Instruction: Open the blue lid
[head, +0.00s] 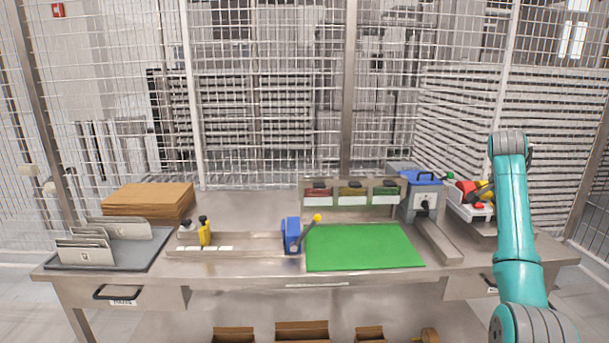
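The blue lid (423,178) lies flat on top of a grey metal box (421,205) at the back right of the table, and it looks closed. A dark handle shows on top of the lid. My teal arm (514,220) rises at the right side of the view, to the right of the box and apart from it. My gripper cannot be made out; the end of the arm seems hidden behind its own upper link.
A white tray (478,212) with red, yellow and green items stands between the box and my arm. A metal chute (437,240) runs forward from the box. A green mat (362,247), a blue device with a yellow-knobbed lever (292,236) and a bin rack (352,200) lie left.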

